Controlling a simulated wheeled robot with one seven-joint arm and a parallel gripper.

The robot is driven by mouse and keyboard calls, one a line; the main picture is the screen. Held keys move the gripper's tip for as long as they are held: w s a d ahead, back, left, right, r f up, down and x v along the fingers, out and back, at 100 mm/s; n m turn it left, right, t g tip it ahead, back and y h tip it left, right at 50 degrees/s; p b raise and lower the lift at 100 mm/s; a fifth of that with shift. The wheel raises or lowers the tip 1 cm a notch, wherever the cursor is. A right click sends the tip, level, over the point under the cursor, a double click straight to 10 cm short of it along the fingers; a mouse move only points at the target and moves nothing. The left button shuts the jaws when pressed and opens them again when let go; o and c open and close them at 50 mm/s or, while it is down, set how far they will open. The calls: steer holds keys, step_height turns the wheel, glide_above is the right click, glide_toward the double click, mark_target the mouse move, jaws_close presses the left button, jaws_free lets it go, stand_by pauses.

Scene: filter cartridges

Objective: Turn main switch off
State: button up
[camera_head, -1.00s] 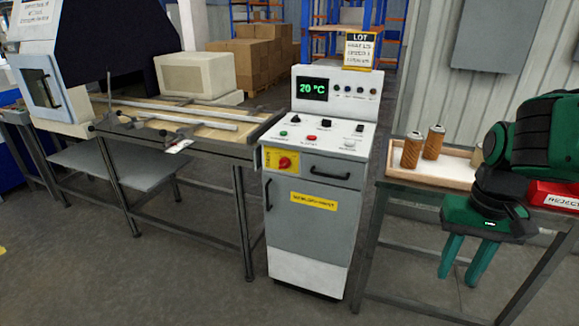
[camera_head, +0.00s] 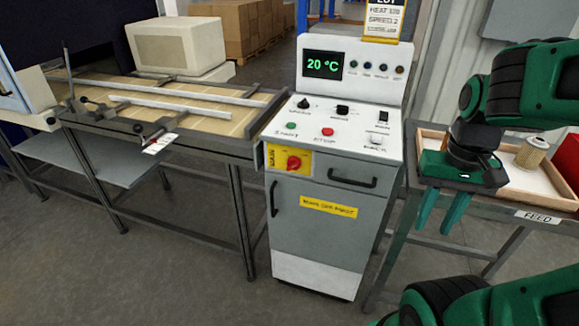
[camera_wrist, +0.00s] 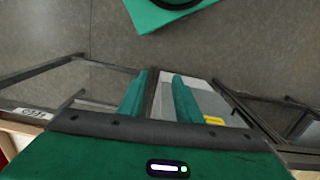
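The main switch (camera_head: 293,163) is a red rotary knob on a yellow plate, at the upper left of the grey cabinet's front (camera_head: 320,240). Its exact knob angle is too small to tell. My gripper (camera_head: 440,212) is to the right of the cabinet, in front of the feed table, pointing down. Its two green fingers are apart with nothing between them; they also show in the wrist view (camera_wrist: 159,97). The wrist view shows part of the cabinet with its yellow label (camera_wrist: 214,121) beyond the fingers, but not the switch.
The cabinet's sloped panel (camera_head: 330,125) has knobs and buttons, and its display (camera_head: 322,65) reads 20 °C. A drawer handle (camera_head: 352,179) sits right of the switch. A workbench (camera_head: 200,135) stands left. A tray (camera_head: 545,197) with a cartridge (camera_head: 531,153) is right. Floor before the cabinet is open.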

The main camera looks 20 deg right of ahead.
steer(key=shift+a, duration=0.1)
steer(key=o, duration=0.4)
steer(key=shift+o, duration=1)
steer(key=shift+a+r, duration=0.1)
steer(key=shift+r, duration=0.15)
steer(key=w+a+n+t+h, duration=0.15)
steer(key=w+a+n, duration=0.3)
steer(key=w, duration=0.65)
steer(key=n+t+h, duration=0.4)
steer(key=t+h, duration=0.5)
steer(key=t, duration=0.4)
glide_toward(292, 169)
steer(key=x, duration=0.9)
steer(key=shift+d, duration=0.15)
